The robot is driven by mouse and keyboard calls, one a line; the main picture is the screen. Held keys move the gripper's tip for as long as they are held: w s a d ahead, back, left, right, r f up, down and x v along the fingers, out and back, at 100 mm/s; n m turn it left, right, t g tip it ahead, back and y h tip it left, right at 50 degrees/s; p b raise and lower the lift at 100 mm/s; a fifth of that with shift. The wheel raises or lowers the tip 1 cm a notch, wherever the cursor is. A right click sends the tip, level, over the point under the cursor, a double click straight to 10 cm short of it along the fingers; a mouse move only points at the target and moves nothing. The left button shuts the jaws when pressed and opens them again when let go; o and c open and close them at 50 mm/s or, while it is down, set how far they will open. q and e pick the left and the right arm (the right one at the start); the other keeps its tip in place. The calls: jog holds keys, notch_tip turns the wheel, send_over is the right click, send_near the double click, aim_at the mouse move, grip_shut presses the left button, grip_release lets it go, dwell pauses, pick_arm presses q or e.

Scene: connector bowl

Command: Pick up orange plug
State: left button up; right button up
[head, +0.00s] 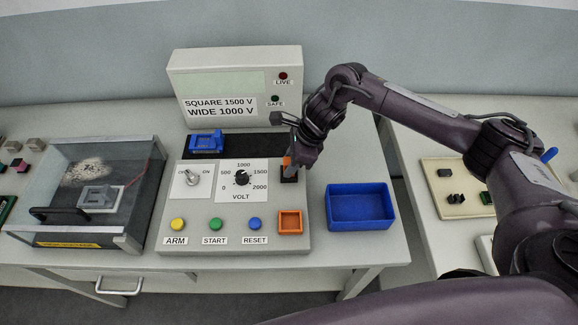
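A small orange piece, which looks like the orange plug (287,160), shows at the upper right of the grey control console, at a dark square spot (289,175). My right gripper (292,162) reaches down from the right and is right at the orange piece, covering part of it. Its fingertips are too small and overlapped to tell whether they are closed on it. An orange square frame (290,233) sits at the console's lower right. My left gripper is not in view.
The console (210,239) carries a dial, a switch and ARM, START, RESET buttons. A blue piece (206,142) sits on a black strip behind it. An empty blue bin (361,224) stands right of the console. A clear-lidded box (85,190) stands left.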

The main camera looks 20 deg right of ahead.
jog(key=c, duration=0.6)
jog(key=shift+r, duration=0.1)
